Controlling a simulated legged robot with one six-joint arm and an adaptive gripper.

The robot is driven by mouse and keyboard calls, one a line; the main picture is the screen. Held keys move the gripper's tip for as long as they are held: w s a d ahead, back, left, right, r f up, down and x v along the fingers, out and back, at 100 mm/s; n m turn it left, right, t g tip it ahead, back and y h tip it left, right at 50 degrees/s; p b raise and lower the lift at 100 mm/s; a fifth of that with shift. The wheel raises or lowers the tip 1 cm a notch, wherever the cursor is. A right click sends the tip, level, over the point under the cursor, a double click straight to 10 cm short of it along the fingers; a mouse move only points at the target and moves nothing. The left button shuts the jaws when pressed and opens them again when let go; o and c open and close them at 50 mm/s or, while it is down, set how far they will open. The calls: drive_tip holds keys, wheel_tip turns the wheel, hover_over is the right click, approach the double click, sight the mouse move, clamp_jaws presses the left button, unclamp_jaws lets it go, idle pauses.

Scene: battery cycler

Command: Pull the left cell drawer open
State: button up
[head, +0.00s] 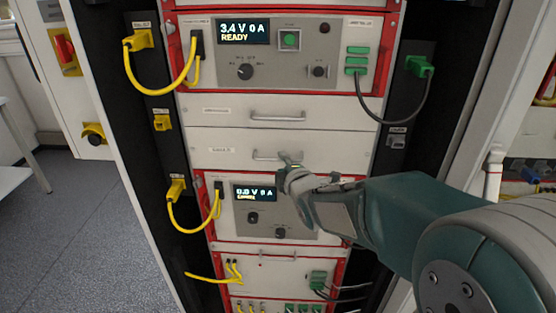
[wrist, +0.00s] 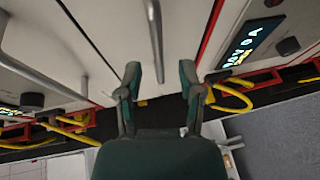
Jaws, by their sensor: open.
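Two white drawer fronts sit one above the other in the rack, each with a silver bar handle. The upper drawer (head: 350,107) and the lower drawer (head: 215,137) both look shut. Their small labels are too blurred to read, so I cannot tell which is the left cell drawer. My gripper (head: 288,172) is open at the lower drawer's handle (head: 264,156) and hides part of it. In the wrist view the open fingers (wrist: 160,76) lie either side of this handle (wrist: 154,30). Whether they touch it is unclear. The upper handle (wrist: 70,40) is to the left there.
A cycler unit (head: 335,75) reading 3.4 V 0 A READY is above the drawers. Another display (head: 255,193) reading 0.0 V 0 A is just below. Yellow cables (head: 163,90) loop on the left, a black cable (head: 390,122) on the right.

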sight(277, 160)
drive_tip(key=x, duration=0.3)
drive_tip(key=shift+w+a+f, duration=0.1)
drive_tip(key=shift+w+a, duration=0.05)
drive_tip(key=shift+a, duration=0.1)
drive_tip(key=shift+c, duration=0.3)
drive_tip(key=shift+d, duration=0.1)
clamp_jaws()
